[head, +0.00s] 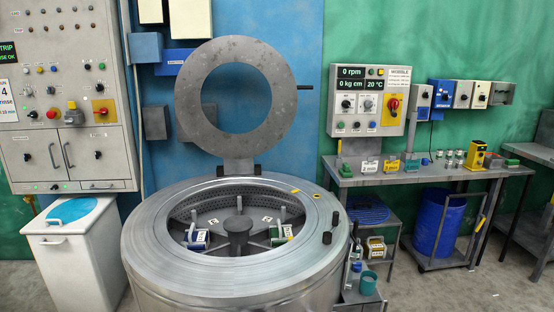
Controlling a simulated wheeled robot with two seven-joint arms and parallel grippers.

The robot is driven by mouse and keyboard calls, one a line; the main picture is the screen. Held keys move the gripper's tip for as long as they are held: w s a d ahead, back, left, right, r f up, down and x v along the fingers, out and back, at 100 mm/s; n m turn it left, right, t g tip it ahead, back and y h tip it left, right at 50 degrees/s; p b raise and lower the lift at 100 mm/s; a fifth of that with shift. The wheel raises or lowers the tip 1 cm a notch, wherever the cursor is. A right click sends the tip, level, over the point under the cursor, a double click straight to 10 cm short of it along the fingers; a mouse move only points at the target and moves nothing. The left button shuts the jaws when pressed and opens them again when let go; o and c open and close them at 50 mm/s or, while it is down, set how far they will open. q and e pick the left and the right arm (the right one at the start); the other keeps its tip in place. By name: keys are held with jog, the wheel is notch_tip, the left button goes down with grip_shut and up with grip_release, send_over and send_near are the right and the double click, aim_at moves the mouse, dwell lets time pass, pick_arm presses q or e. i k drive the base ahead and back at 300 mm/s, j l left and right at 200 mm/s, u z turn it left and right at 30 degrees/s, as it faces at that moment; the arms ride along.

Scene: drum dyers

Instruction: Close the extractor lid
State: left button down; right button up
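The extractor (236,276) is a round metal drum at the front centre with an open top. Its lid (188,98) is a flat grey ring that stands upright behind the opening, on a hinge at the drum's rear rim. A short dark handle (304,88) sticks out from the lid's right edge. Inside the basket stand a central hub (238,236) and several small pegs. A blue-and-white item (196,238) and a green-and-white item (279,234) lie in the basket. Neither of my grippers shows in the head view.
A control cabinet (62,85) and a white bin (72,255) stand at left. A bench (400,176) with instruments and a blue barrel (437,222) are at right. A small low stand (360,298) with bottles sits close to the drum's right side.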

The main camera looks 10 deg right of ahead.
aim_at(238, 151)
jog(key=k+l, duration=0.1)
jog(key=l, duration=0.4)
jog(key=k+l, duration=0.1)
jog(key=l, duration=0.4)
jog(key=k+l, duration=0.15)
jog(key=l, duration=0.35)
jog(key=i+l, duration=0.1)
jog(key=l, duration=0.3)
jog(key=i+l, duration=0.1)
jog(key=l, duration=0.25)
jog(key=i+l, duration=0.1)
jog(key=l, duration=0.3)
jog(key=i+l, duration=0.1)
jog(key=l, duration=0.3)
jog(key=l+z, duration=0.1)
jog(key=l, duration=0.3)
jog(key=i+l, duration=0.35)
jog(key=i, duration=0.15)
jog(key=i+l, duration=0.65)
jog(key=i, duration=0.3)
jog(key=i+j, duration=0.1)
jog(key=i, duration=0.35)
jog(key=i+j, duration=0.1)
jog(key=i, duration=0.35)
jog(key=i+j+z, duration=0.1)
jog(key=i, duration=0.35)
jog(key=i+j, duration=0.25)
jog(key=i+l, duration=0.05)
